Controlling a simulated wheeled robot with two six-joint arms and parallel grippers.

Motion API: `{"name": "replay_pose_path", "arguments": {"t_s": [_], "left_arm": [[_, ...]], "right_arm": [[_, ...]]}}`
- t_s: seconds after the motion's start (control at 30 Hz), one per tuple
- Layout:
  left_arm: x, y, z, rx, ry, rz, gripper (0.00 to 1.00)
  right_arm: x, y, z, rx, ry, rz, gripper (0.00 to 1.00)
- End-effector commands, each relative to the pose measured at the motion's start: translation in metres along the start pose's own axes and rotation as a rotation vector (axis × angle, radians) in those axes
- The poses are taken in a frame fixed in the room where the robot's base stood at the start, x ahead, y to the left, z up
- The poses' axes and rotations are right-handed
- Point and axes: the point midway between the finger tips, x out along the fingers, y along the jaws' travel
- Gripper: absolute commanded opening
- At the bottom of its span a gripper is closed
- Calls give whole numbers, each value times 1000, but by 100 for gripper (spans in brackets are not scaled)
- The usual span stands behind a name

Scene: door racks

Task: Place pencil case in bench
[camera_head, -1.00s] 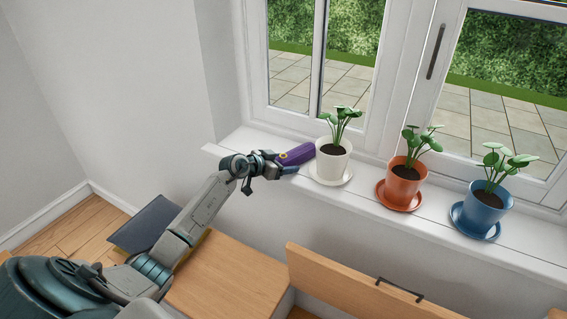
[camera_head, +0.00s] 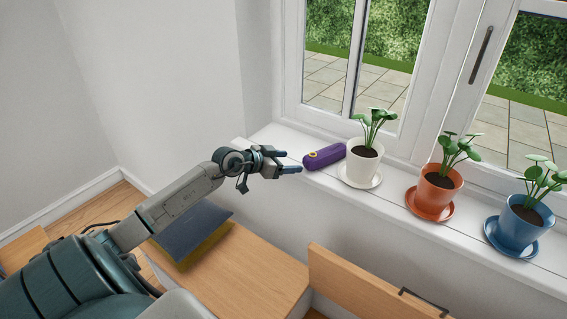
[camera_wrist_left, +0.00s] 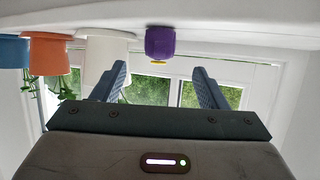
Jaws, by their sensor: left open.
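The purple pencil case (camera_head: 328,156) lies on the white windowsill, close beside the white plant pot. It has a yellow round mark on its near left end. My left gripper (camera_head: 287,162) is open and empty just left of the case, with a small gap between them. In the left wrist view, which is upside down, the case (camera_wrist_left: 160,41) sits beyond and between the open fingers (camera_wrist_left: 161,75). The wooden bench (camera_head: 245,272) stands below the sill. A bench lid (camera_head: 365,284) with a dark handle is raised; the inside is mostly hidden. My right gripper is not in view.
White (camera_head: 365,160), orange (camera_head: 437,191) and blue (camera_head: 520,224) pots with plants stand on saucers along the sill. A dark blue and yellow cushion (camera_head: 190,232) lies on the bench's left part. A window rises behind the sill.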

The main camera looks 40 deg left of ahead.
Motion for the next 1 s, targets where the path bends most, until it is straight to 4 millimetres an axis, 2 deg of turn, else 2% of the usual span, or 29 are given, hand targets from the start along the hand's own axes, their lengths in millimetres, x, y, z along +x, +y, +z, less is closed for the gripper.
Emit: {"name": "replay_pose_path", "arguments": {"t_s": [0.2, 0.47, 0.57, 0.67, 0.8, 0.9, 1.0], "left_arm": [[-11, 1, 0, 0, -1, 2, 67], [-12, 2, 0, -1, 1, 3, 67], [-10, 9, 1, 4, 17, 20, 67], [-6, 32, 2, 19, 77, 69, 67], [-1, 80, 2, 49, 238, 137, 67], [-1, 107, 0, 63, 362, 135, 67], [-3, 123, 1, 64, 453, 96, 67]], "right_arm": [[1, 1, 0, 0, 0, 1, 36], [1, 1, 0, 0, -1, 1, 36], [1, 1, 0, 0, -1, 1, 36], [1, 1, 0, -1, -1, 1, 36], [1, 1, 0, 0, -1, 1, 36], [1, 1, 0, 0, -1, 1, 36], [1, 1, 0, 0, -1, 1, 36]]}}
